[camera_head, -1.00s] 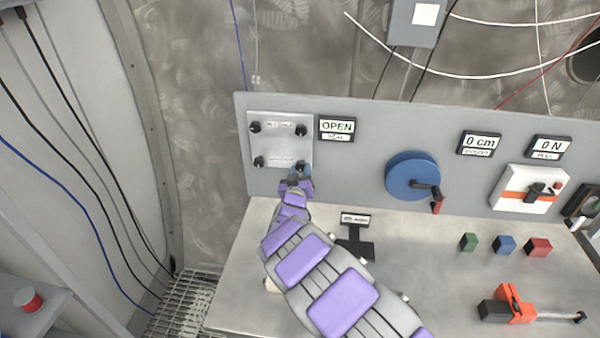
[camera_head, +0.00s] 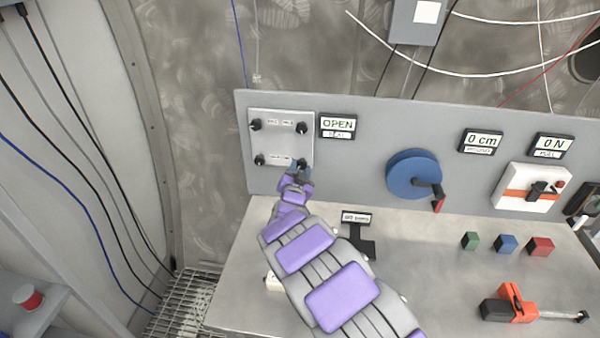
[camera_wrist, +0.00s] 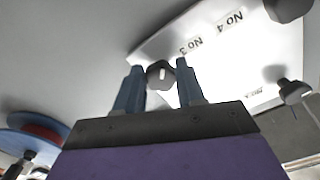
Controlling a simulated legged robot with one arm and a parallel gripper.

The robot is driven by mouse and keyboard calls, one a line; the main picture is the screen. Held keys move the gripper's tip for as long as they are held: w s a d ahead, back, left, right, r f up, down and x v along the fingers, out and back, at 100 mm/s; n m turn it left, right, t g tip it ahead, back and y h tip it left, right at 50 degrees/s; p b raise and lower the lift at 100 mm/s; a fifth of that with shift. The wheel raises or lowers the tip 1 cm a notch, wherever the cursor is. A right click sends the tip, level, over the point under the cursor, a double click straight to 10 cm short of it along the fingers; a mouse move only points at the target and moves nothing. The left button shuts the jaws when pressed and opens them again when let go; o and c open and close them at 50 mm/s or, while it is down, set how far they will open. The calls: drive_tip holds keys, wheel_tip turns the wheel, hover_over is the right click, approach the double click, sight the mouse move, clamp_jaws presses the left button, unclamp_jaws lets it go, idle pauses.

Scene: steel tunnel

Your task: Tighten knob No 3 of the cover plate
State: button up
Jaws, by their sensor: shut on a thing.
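The light cover plate (camera_head: 281,142) is on the upright panel at the left, with a dark knob near each corner. My gripper (camera_head: 302,168) is at its lower right knob. In the wrist view that knob (camera_wrist: 160,73), beside the label "No 3" (camera_wrist: 191,46), sits between the two blue fingers of my gripper (camera_wrist: 159,82), which is shut on it. The knob shows a pale mark. Another knob (camera_wrist: 288,8) is near the label "No 4" (camera_wrist: 230,21). The upper right knob (camera_head: 302,128) is free.
A display reading "OPEN" (camera_head: 338,124) is right of the plate. A blue wheel with a crank (camera_head: 411,174) is farther right. Coloured blocks (camera_head: 506,243) and an orange-black tool (camera_head: 516,304) lie on the bench (camera_head: 420,270).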

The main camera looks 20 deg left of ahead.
drive_tip(key=m+b, duration=0.3)
drive_tip(key=m, duration=0.1)
drive_tip(key=shift+a+m, duration=0.15)
drive_tip(key=shift+m, duration=0.15)
drive_tip(key=m+b, duration=0.3)
drive_tip(key=shift+r, duration=0.1)
drive_tip(key=shift+m, duration=0.3)
drive_tip(key=o, duration=0.8)
drive_tip(key=shift+w, duration=0.1)
drive_tip(key=shift+o, duration=1.2)
drive_tip(key=p+v, duration=0.2)
drive_tip(key=v, duration=1.5)
drive_tip(key=shift+s, duration=0.25)
